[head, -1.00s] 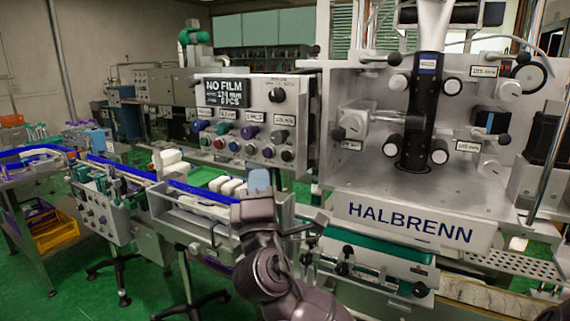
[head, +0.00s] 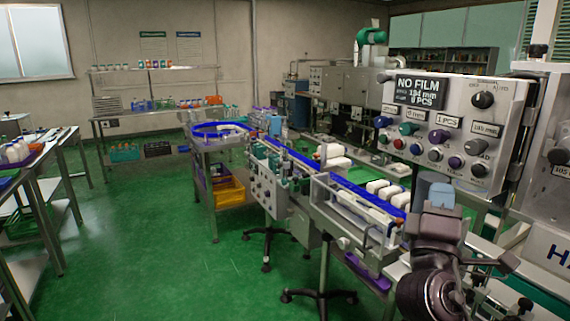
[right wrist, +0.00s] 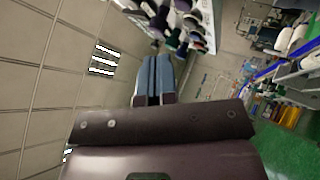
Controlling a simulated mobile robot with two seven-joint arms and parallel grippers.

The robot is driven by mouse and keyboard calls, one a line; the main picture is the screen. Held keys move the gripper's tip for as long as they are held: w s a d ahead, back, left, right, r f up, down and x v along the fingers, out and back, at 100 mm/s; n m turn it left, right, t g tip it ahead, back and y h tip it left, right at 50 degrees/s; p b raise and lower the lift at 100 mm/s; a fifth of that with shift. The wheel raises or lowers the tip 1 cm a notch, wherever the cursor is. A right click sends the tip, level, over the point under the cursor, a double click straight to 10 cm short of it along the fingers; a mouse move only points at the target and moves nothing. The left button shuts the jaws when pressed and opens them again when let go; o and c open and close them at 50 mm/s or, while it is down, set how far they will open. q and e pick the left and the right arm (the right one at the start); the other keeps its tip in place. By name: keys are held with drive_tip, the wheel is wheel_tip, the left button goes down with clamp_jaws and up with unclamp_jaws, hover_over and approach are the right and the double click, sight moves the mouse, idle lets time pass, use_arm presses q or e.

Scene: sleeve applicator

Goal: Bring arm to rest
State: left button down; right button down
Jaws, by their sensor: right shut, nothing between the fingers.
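My right arm comes in at the lower right of the head view. Its gripper (head: 440,192) points up, with blue-grey fingers, in front of the conveyor's right end and below the control panel. In the right wrist view the fingers of the right gripper (right wrist: 153,78) lie together with nothing between them. My left arm and gripper do not show in either view.
The control panel (head: 455,130) with knobs and a "NO FILM" display is close behind my right gripper. A conveyor (head: 340,185) carrying white bottles runs back to the left. A steel table (head: 40,190) stands at far left. Green floor (head: 160,240) between is clear.

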drive_tip(key=w+a+f+m+g+y, duration=0.1)
drive_tip(key=w+a+f+m+y, duration=0.15)
drive_tip(key=f+y, duration=0.6)
drive_tip(key=w+a+f+m+g+y, duration=0.1)
drive_tip(key=a+f+m+y, duration=0.2)
drive_tip(key=f, duration=1)
drive_tip(key=s+d+f+m+g, duration=0.1)
drive_tip(key=s+f+m+g, duration=0.2)
drive_tip(key=s+f, duration=0.9)
drive_tip(key=s+d+f+m+g+y, duration=0.1)
drive_tip(key=s+d+f+m+g, duration=0.1)
drive_tip(key=s+f, duration=0.9)
wheel_tip(320, 180, down, 3)
drive_tip(key=m+g, duration=0.1)
drive_tip(key=g, duration=0.1)
drive_tip(key=shift+s+d+f+g, duration=0.15)
drive_tip(key=shift+s+g, duration=0.15)
drive_tip(key=shift+s, duration=0.1)
drive_tip(key=shift+d, duration=0.15)
